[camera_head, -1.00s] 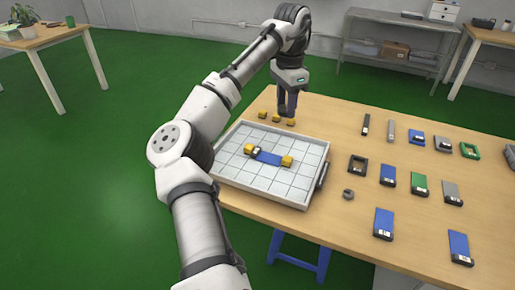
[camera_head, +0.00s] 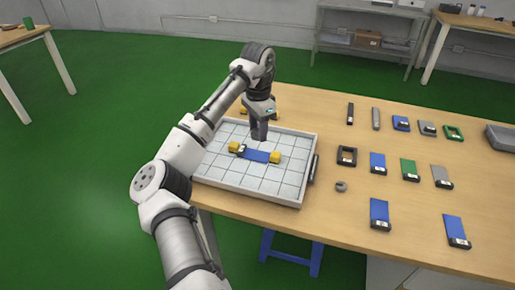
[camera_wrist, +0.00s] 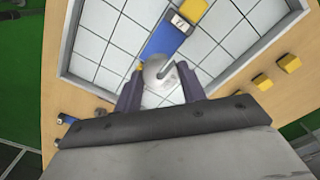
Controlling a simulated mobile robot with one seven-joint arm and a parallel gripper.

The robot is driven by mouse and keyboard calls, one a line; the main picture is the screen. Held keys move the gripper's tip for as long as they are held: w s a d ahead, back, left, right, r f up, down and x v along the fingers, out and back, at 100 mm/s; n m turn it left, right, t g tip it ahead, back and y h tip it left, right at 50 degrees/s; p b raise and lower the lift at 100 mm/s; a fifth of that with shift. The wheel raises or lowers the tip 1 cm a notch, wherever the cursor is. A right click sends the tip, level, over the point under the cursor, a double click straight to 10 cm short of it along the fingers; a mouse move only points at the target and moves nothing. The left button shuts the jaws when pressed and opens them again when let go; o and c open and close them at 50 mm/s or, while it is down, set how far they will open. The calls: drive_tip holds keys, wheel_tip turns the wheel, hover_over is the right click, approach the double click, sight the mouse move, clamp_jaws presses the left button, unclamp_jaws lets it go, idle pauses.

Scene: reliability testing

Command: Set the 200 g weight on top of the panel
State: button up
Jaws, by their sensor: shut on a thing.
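The blue panel (camera_head: 259,156) lies in the white gridded tray (camera_head: 302,184), spanning two yellow blocks (camera_head: 234,147) (camera_head: 275,157). A black-and-white labelled part sits at its left end. In the wrist view, the panel (camera_wrist: 165,42) shows just ahead of my fingertips. My gripper (camera_head: 259,137) points down over the tray, behind the panel. It is shut on a silver round weight (camera_wrist: 158,72), which sits between the fingertips in the wrist view (camera_wrist: 160,88). The weight overlaps the panel's near end there; contact cannot be told. Its marking is not readable.
Loose yellow blocks (camera_wrist: 289,62) stand on the wooden table (camera_head: 330,215) outside the tray.

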sight(258, 155)
drive_tip(key=shift+f, duration=3.6)
drive_tip(key=shift+f, duration=0.1)
drive_tip(key=o, duration=1.1)
wheel_tip(258, 155, up, 12)
